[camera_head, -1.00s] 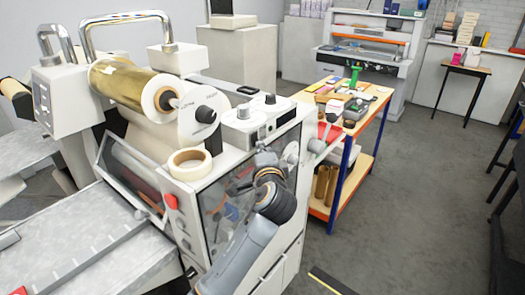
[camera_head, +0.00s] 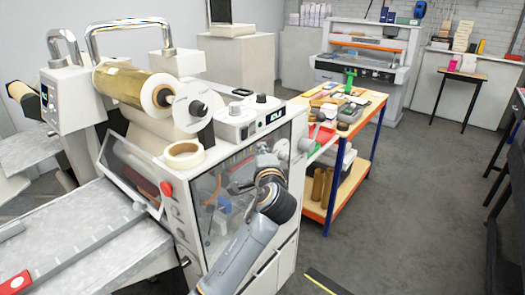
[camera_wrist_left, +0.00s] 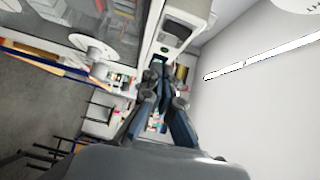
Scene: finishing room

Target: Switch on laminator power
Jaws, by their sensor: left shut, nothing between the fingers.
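The laminator (camera_head: 185,253) is a large white machine with a gold film roll (camera_head: 130,86) on top and a clear guard on its side. Its control box (camera_head: 236,125) has two knobs and a small display (camera_head: 273,115) that is lit and appears to read IDLE. A red button (camera_head: 166,188) is on the front corner. My left gripper (camera_head: 266,160) is shut and empty, in front of the clear side panel below the control box. Whether it touches the machine cannot be told. In the left wrist view its fingers (camera_wrist_left: 164,72) point towards a pale box. My right gripper is not in view.
A tape roll (camera_head: 184,153) lies on the laminator's top edge. A trolley with blue legs and orange edges (camera_head: 366,128) stands close on the right, loaded with small items. Another machine (camera_head: 360,70) stands at the back. The grey floor (camera_head: 420,200) at right is clear.

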